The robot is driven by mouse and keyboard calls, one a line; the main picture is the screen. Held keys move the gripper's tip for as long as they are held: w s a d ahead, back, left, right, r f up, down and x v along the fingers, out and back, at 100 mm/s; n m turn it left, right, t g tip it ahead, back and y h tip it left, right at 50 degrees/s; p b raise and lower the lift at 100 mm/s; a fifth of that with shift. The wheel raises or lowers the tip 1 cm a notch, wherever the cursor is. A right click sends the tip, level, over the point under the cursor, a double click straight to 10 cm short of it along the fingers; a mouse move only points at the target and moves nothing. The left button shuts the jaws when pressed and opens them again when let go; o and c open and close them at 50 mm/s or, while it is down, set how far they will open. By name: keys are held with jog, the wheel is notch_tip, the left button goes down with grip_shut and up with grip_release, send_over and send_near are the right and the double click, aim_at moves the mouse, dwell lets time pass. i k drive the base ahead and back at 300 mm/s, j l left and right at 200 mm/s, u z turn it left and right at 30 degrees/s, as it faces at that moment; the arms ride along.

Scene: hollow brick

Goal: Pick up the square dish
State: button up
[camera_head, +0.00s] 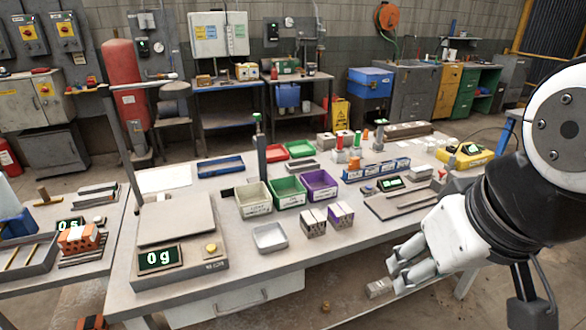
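The square dish (270,238) is a small, shallow, pale metal tray. It lies flat near the front edge of the table, right of the scale (176,221), and looks empty. My gripper (391,276) is at the right, in front of the table's front edge and well to the right of the dish, not touching it. Its two fingers point left and stand apart, with nothing clearly held. A small grey block (378,288) shows just beyond the fingertips; I cannot tell its depth.
White, green and purple bins (289,193) stand behind the dish. Two small block stacks (313,223) stand close to its right. The scale reads 0 g. A grey tray with bars (400,203) lies at the table's right. The table (262,262) is bare in front of the dish.

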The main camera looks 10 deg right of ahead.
aim_at(271, 237)
jog(key=i+j, duration=0.15)
jog(key=j, duration=0.25)
jog(key=i+j+z, duration=0.1)
jog(key=j, duration=0.25)
jog(key=i+j, duration=0.2)
jog(key=j, duration=0.2)
